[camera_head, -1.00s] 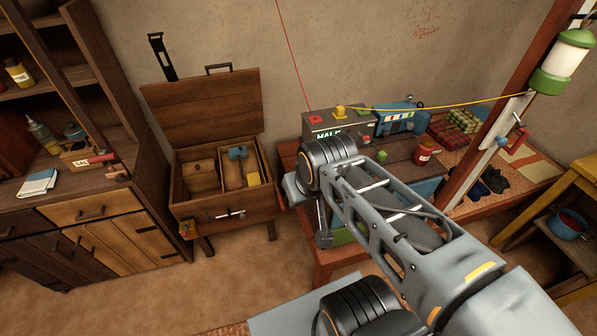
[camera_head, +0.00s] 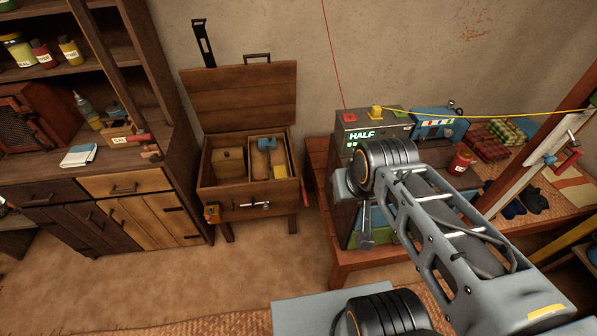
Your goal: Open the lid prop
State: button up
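A wooden chest (camera_head: 222,203) stands against the wall left of the middle, with its plank lid (camera_head: 240,95) raised and leaning back. A black slotted bar (camera_head: 203,42) rises behind the lid's left corner; I cannot tell whether it is the lid prop. A small metal T-shaped fitting (camera_head: 256,205) is on the chest's front. My arm (camera_head: 440,225) reaches in from the lower right, its elbow right of the chest and apart from it. The fingertips are not clearly visible, so the grip cannot be read.
A blue-headed mallet (camera_head: 267,146) and a yellow block lie in the chest. A cabinet (camera_head: 125,182) stands to the left. A low wooden table (camera_head: 345,262) on the right carries a grey box marked HALF (camera_head: 362,122) and a red can (camera_head: 462,161). The floor before the chest is clear.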

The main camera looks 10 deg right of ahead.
aim_at(304, 194)
jog(key=u, duration=0.05)
jog(key=k, duration=0.55)
jog(key=u, duration=0.6)
jog(key=i, duration=1.2)
jog(key=z, duration=0.15)
